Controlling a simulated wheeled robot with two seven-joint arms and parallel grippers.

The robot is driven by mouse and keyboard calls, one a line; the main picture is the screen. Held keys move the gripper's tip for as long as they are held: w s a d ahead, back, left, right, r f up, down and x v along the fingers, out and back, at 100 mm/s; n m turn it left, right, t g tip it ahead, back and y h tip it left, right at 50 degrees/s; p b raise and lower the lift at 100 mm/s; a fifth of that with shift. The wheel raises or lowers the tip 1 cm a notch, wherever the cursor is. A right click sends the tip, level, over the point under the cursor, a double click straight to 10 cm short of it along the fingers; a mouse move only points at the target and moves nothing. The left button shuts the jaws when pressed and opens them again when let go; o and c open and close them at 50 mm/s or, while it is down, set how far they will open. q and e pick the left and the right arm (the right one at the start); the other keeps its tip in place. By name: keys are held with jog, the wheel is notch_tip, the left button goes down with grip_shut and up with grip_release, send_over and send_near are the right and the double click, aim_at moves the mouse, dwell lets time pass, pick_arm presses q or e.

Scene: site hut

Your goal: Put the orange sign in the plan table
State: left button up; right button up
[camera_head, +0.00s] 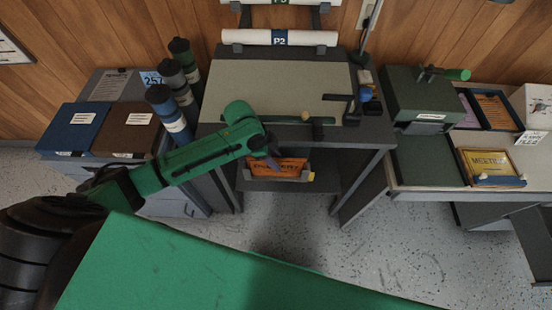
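The plan table (225,88) stands in the middle, with a pale board top and an open dark tray or drawer (262,185) below its front edge. The orange sign (293,166), with dark lettering, is at the back of that opening, below the tabletop. My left gripper (273,163) reaches down in front of the table and overlaps the sign's upper left part. Its fingers are small and dark, and I cannot tell whether they grip the sign. The sign's left part is partly hidden by my gripper. My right gripper is out of view.
Rolled tubes (172,118) and blue and brown binders (72,128) stand left. A green box (415,98) and a yellow meeting sign (490,165) are on the right desk. The table's front edge (350,134) is just above my gripper.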

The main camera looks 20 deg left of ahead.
pick_arm(q)
jog(key=v, duration=1.2)
jog(key=shift+b, duration=0.3)
